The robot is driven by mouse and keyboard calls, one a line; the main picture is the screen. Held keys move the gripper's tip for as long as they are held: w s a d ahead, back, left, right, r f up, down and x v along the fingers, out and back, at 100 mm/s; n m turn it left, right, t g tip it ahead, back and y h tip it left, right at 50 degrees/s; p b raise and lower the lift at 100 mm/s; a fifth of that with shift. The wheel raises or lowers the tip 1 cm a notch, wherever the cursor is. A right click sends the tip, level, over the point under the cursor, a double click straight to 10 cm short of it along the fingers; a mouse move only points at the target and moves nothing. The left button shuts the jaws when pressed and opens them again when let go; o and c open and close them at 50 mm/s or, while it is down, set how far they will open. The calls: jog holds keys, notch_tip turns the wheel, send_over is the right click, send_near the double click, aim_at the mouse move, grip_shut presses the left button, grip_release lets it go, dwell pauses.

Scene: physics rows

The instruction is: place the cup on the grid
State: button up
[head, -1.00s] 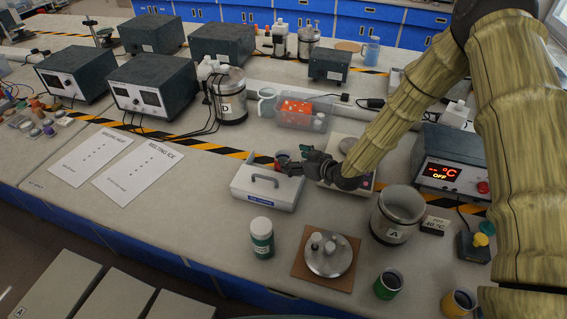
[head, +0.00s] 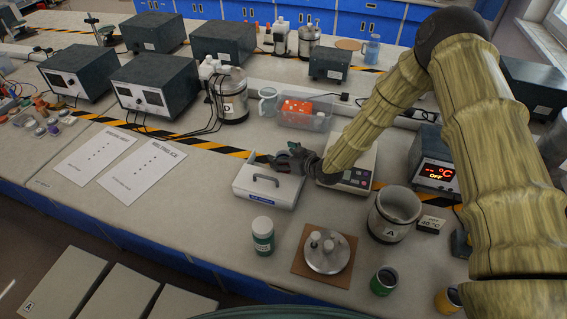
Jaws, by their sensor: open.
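My gripper (head: 279,160) is open, low over the back edge of a white box (head: 264,189) with a grey handle on its lid. A red cup-like thing at the fingertips a second ago cannot be made out now; the gripper may hide it. Other cups in the head view are a green cup (head: 384,281) and a yellow cup (head: 447,300) at the front edge, a grey mug (head: 268,103) and a blue mug (head: 372,48) further back. I cannot make out a grid for certain.
A balance (head: 352,180) stands just right of my gripper. A steel pot marked A (head: 393,214), a lidded steel vessel on a brown board (head: 326,252) and a green-labelled jar (head: 263,236) stand in front. A clear bin (head: 306,112) is behind.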

jog(key=c, duration=1.2)
